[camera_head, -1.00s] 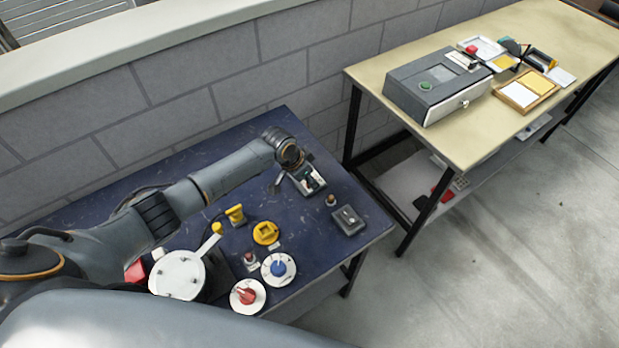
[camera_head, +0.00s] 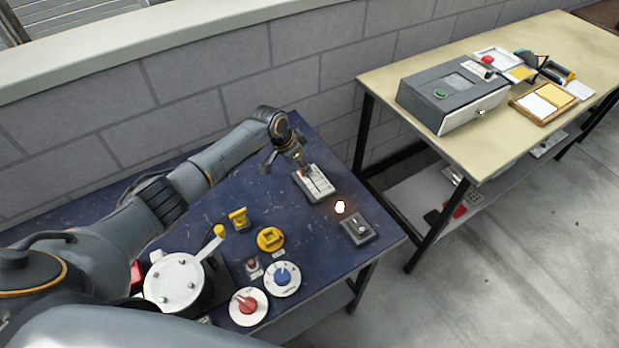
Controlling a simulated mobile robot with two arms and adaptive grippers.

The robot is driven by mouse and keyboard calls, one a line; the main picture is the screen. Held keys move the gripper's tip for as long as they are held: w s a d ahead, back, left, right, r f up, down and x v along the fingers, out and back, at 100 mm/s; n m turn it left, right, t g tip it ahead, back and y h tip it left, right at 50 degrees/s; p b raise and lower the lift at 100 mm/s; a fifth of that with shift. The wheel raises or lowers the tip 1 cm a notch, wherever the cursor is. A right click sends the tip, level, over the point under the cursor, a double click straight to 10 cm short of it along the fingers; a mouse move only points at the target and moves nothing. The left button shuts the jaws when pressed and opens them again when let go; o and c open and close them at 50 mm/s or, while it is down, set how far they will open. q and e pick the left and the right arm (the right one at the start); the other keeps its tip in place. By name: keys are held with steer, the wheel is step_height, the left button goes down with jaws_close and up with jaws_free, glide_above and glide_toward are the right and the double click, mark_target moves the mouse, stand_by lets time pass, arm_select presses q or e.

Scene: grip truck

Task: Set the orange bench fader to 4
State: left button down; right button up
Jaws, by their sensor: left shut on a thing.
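The bench fader is a pale plate with a dark slot (camera_head: 318,184) at the far right part of the dark blue bench. My left gripper (camera_head: 303,168) reaches it from the upper left and is shut on the orange fader knob at the slot's far end. The fingers hide most of the knob. The scale marks are too small to read, so I cannot tell the setting. My right gripper is not in view.
A glowing lamp (camera_head: 340,207) and a grey switch box (camera_head: 357,228) stand near the fader. Red (camera_head: 248,306) and blue (camera_head: 282,278) dials, a yellow knob (camera_head: 270,239) and a white round lever device (camera_head: 178,283) are nearer. A beige table (camera_head: 480,150) stands right.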

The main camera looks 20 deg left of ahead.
arm_select(q)
steer(key=shift+w+a+r, duration=0.1)
steer(key=shift+a, duration=0.1)
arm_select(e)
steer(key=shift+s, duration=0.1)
arm_select(q)
steer(key=c, duration=1.5)
jaws_free()
steer(key=shift+o, duration=0.9)
steer(key=shift+a, duration=0.1)
steer(key=shift+w, duration=0.1)
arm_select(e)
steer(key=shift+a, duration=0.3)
arm_select(q)
steer(key=v, duration=1.1)
steer(key=shift+r, duration=0.35)
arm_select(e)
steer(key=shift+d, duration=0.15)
arm_select(q)
steer(key=shift+a, duration=0.1)
